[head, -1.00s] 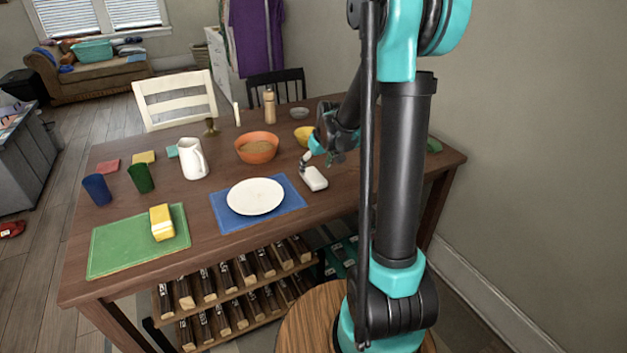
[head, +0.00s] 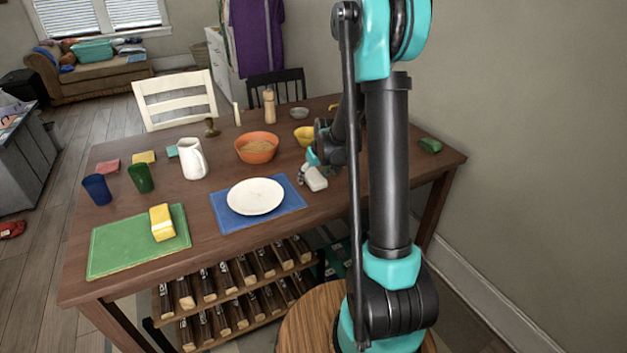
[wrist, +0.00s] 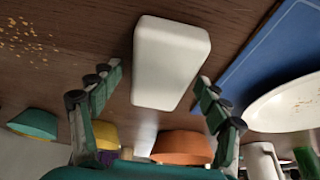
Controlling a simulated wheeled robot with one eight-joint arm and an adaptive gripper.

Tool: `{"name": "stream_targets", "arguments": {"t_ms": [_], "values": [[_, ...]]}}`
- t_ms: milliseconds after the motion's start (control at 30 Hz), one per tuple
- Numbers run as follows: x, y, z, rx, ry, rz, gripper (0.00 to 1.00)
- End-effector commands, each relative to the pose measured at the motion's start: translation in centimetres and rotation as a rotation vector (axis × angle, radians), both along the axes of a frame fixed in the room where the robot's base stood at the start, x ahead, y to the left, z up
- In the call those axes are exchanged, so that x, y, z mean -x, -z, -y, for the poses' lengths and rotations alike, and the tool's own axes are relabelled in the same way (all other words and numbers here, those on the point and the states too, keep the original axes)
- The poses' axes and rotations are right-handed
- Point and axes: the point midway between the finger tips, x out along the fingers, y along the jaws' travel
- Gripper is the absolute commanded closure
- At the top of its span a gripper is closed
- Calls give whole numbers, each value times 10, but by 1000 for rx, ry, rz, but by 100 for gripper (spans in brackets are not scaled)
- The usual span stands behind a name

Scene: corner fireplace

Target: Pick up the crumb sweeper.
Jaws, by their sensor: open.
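The crumb sweeper appears to be the white block-shaped thing (head: 315,180) on the wooden table, just right of the blue placemat. In the wrist view the white block (wrist: 172,55) is large and near the middle. My gripper (head: 309,163) is close to it, at its far side in the head view. In the wrist view my gripper (wrist: 158,80) is open, one finger on each side of the block's near end. I see no finger gripping it. Part of the gripper is hidden behind my arm in the head view.
A white plate (head: 256,196) lies on the blue placemat (head: 293,199) to the left. An orange bowl (head: 257,150) and a yellow bowl (head: 303,136) stand behind. Crumbs (wrist: 25,35) lie on the table. A green item (head: 430,145) lies at the right, with bare table around it.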

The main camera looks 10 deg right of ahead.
Motion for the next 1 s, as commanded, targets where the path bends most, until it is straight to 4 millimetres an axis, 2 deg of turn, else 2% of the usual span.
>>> {"name": "stream_targets", "arguments": {"t_ms": [867,1000], "values": [[0,5,0,0,0,0,24],[0,5,0,0,0,0,42]]}}
